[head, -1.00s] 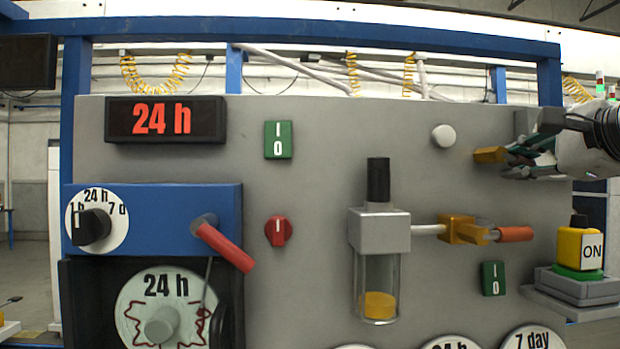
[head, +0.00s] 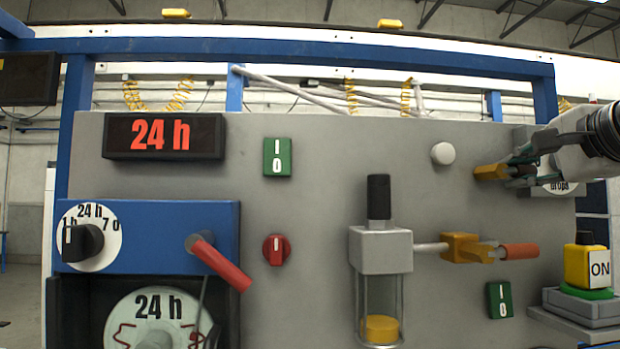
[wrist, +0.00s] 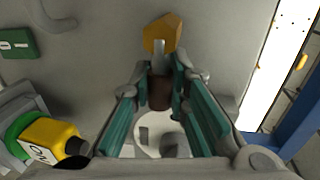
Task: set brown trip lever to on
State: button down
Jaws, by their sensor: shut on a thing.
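The brown trip lever (wrist: 160,93) shows in the wrist view as a short brown handle on a grey shaft, joined to a yellow-orange block (wrist: 163,33) on the grey panel. My gripper (wrist: 166,80) has its teal fingers on both sides of the handle and is shut on it. In the head view the yellow-orange block (head: 490,172) sticks out at the panel's upper right. My gripper (head: 515,171) reaches it from the right there, and its fingers hide the brown handle.
A white round dial (head: 567,188) is partly hidden below my gripper. A yellow ON button box (head: 587,267) stands on a grey ledge at the lower right. An orange-handled valve (head: 520,251) and a green I/O switch (head: 499,300) are below. A white knob (head: 442,153) is to the left.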

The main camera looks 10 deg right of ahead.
jog(key=c, duration=1.5)
grip_release()
jog(key=s, duration=0.4)
jog(key=s+r, duration=0.1)
jog(key=s, duration=0.3)
jog(key=s+r, duration=0.1)
jog(key=s, duration=0.2)
jog(key=shift+s+r, duration=0.15)
jog(key=shift+s, duration=0.25)
jog(key=shift+a, duration=0.1)
